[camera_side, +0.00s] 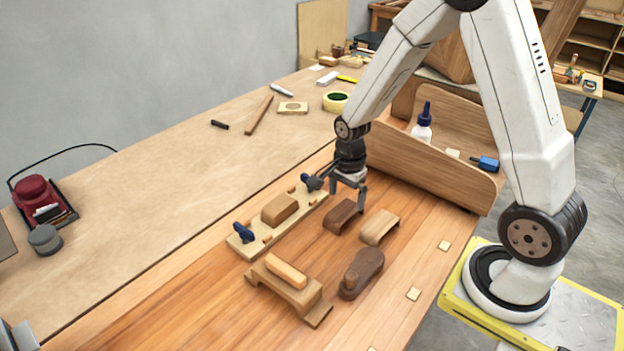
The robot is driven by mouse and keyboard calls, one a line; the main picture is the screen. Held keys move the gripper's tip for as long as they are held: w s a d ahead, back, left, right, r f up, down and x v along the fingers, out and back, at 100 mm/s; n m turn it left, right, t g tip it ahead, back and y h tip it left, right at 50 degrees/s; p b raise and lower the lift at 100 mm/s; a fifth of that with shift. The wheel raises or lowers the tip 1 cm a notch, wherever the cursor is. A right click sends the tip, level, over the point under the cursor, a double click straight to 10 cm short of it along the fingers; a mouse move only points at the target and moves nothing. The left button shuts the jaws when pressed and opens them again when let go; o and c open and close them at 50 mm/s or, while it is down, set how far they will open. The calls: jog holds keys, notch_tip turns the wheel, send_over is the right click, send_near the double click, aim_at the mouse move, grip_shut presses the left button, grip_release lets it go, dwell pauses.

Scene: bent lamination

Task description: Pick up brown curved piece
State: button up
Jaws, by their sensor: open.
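The brown curved piece (343,215) is a dark arched block lying on the wooden bench, left of a lighter tan curved piece (379,227). My gripper (348,198) points down just above the far end of the brown piece. Its fingers are apart and nothing shows between them. I cannot tell whether a finger touches the piece.
A light board (243,248) with blue clamps and a tan block (280,209) lies to the left. A wooden form (312,306) and a dark rounded block (362,274) lie nearer. A wooden panel (430,172) stands behind, with a glue bottle (422,128) beyond.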

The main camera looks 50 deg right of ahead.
aim_at(344, 210)
jog(key=shift+f, duration=0.15)
jog(key=shift+w+a+f, duration=0.1)
jog(key=shift+a+f, duration=0.05)
jog(key=shift+f, duration=2.4)
jog(key=c, duration=1.1)
jog(key=shift+c, duration=0.2)
jog(key=shift+r, duration=0.15)
jog(key=shift+r, duration=4.9)
jog(key=shift+w+a, duration=0.1)
